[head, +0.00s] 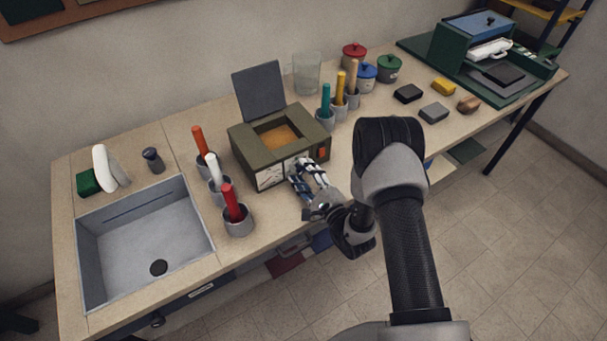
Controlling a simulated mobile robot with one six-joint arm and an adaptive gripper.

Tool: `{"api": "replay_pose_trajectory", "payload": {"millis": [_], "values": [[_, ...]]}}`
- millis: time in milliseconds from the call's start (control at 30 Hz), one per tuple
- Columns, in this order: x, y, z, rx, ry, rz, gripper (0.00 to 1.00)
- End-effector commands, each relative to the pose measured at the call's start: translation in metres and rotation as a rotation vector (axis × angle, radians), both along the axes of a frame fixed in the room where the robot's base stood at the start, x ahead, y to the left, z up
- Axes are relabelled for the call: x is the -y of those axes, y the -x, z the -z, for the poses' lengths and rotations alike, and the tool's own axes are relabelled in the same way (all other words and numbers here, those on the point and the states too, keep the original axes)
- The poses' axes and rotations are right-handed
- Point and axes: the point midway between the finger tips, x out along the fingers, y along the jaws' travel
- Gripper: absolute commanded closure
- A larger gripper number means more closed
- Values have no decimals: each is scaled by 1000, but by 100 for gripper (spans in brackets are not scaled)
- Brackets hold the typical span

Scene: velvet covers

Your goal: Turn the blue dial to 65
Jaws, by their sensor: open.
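An olive-green box (243,147) with its grey lid (259,91) raised stands on the workbench. Its front carries white dial faces; one (270,176) shows plainly, and part of another shows behind my gripper. My gripper (306,172) is open at the box's front, its fingers pointing at the right part of that panel. I cannot make out the blue dial; my gripper covers part of the panel. Whether the fingers touch anything there is too small to tell. No dial reading can be read.
Cups with orange, white and red (234,204) handles stand left of the box, beside the sink (145,240). Cups with teal and yellow handles (340,90) stand to its right. Lidded pots (389,68) and small blocks (433,112) lie farther right, before a green machine (452,45).

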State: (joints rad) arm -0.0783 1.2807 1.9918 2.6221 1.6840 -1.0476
Motion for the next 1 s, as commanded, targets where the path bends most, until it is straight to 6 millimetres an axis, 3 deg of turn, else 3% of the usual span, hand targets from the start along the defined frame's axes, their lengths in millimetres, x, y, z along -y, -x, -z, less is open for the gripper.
{"api": "replay_pose_trajectory", "payload": {"millis": [367,1000], "values": [[-3,-5,-1,0,-1,1,55],[-3,-4,0,0,0,0,98]]}}
